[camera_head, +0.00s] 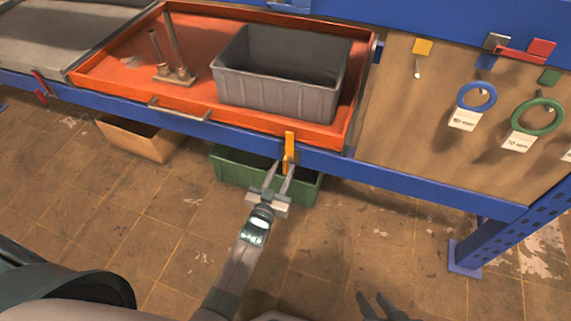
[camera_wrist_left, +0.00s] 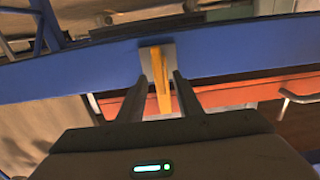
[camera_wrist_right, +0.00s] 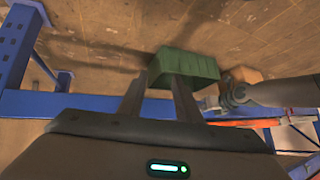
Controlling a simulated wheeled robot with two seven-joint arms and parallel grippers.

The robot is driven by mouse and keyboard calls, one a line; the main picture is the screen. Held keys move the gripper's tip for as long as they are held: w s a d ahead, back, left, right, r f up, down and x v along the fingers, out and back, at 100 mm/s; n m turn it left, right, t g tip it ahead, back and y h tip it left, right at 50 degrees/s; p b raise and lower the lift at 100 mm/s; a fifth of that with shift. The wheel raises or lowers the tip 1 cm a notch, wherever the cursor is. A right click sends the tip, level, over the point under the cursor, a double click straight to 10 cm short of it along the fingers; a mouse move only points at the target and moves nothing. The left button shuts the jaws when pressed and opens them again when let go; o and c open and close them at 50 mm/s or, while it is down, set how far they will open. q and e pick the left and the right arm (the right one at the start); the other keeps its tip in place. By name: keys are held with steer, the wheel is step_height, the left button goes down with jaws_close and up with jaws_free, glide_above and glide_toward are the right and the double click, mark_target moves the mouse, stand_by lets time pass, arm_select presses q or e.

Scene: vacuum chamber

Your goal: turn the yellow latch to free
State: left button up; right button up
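The yellow latch (camera_head: 289,143) is a narrow bar on a small grey plate on the front blue rail, below the orange tray. It stands roughly upright in the head view. My left gripper (camera_head: 282,167) reaches up to it from below. In the left wrist view the latch (camera_wrist_left: 160,80) lies between the two fingertips of my left gripper (camera_wrist_left: 162,65). The fingers are apart, one on each side; I cannot tell whether either touches it. My right gripper (camera_head: 376,302) is at the bottom of the head view, away from the latch. Its fingers (camera_wrist_right: 160,85) are apart and empty.
The orange tray (camera_head: 190,110) holds a grey bin (camera_head: 278,90) and a metal post fixture (camera_head: 172,60). A green crate (camera_head: 232,172) and a cardboard box (camera_head: 135,140) stand on the floor below. Rings hang on the board at right. Open floor lies in front.

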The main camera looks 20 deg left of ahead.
mark_target(284, 166)
arm_select(q)
steer(key=shift+w, duration=1.6)
arm_select(e)
steer(key=shift+w+a+r+t, duration=0.35)
steer(key=shift+w+r+t, duration=0.05)
steer(key=shift+w+r, duration=0.05)
arm_select(q)
steer(key=shift+c, duration=0.3)
jaws_close()
